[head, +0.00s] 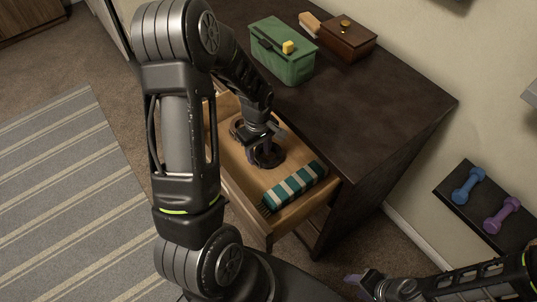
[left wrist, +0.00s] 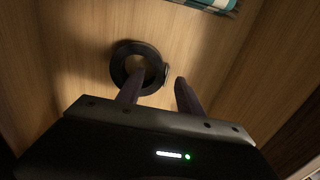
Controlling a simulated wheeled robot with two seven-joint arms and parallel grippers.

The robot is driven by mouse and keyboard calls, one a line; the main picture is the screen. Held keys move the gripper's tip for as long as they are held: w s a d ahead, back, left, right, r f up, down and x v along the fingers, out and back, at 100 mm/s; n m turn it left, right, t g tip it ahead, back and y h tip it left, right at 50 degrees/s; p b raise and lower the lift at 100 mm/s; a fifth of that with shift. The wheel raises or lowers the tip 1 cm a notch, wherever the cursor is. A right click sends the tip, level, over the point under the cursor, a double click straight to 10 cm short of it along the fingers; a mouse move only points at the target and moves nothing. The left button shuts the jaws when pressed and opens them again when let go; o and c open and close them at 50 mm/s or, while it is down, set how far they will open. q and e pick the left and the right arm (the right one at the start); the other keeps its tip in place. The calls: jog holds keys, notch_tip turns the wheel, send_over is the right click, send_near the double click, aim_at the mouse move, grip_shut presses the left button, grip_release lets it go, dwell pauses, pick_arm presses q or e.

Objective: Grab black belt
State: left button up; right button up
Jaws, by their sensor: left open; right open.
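The black belt (left wrist: 120,66) lies coiled in a ring on the drawer's wooden floor in the left wrist view, with its buckle end at the ring's right side. In the head view the dark coil (head: 268,155) shows just below my left gripper (head: 262,146). My left gripper (left wrist: 158,92) is open, fingers pointing down into the drawer. Its left fingertip overlaps the lower edge of the coil in the wrist view; I cannot tell whether they touch. My right gripper (head: 372,287) is open and empty at the bottom right, away from the drawer.
The open drawer (head: 225,160) also holds a folded teal and white striped scarf (head: 295,187). On the dresser top (head: 345,100) stand a green box (head: 283,65), a wooden box (head: 347,45) and a brush (head: 309,21). Blue and purple dumbbells lie on a dark bench (head: 458,202) at right.

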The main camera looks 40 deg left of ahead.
pick_arm(q)
jog(key=shift+f, duration=0.9)
grip_shut()
dwell(0.4)
